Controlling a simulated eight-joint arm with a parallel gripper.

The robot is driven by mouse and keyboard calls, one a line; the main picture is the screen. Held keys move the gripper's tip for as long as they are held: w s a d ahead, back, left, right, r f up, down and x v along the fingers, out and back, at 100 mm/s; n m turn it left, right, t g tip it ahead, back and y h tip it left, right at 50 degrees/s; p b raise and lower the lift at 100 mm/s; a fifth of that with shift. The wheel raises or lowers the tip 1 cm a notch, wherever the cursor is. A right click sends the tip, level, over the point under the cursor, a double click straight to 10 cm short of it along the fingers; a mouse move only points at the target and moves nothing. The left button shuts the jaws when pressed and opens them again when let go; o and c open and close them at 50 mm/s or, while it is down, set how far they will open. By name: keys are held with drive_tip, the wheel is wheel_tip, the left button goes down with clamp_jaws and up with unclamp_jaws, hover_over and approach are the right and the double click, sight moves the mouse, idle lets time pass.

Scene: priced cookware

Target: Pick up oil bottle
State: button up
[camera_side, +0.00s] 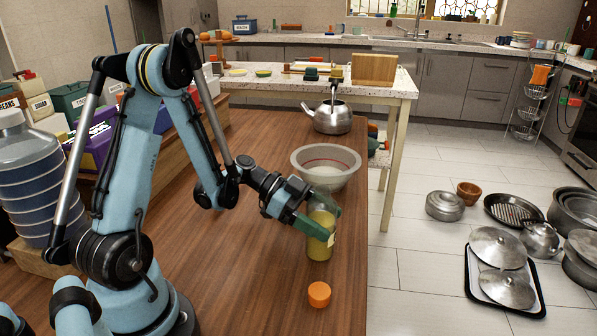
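The oil bottle (319,249), clear with yellow-green oil and a pale label, stands upright on the brown wooden table (235,270) near its right edge. My gripper (322,222) is at the bottle's upper half, coming from the left. One green finger crosses the front of the bottle and the other finger lies at its far side. The fingers partly hide the bottle's upper part. I cannot tell whether they press on the glass or stand slightly apart from it.
The table's right edge is close, with pots and lids on the floor beyond. The table's front middle is clear.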

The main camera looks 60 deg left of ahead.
sight(323, 205)
drive_tip(key=c, duration=0.5)
drive_tip(key=shift+r, duration=0.15)
drive_tip(key=shift+c, duration=0.2)
drive_tip(key=shift+r, duration=1.55)
drive_tip(key=s+d+r, duration=0.5)
drive_tip(key=d+r, duration=0.2)
drive_tip(key=d, duration=0.3)
drive_tip(key=shift+s+r, duration=0.2)
drive_tip(key=shift+s+d+r, duration=0.1)
drive_tip(key=shift+d, duration=0.05)
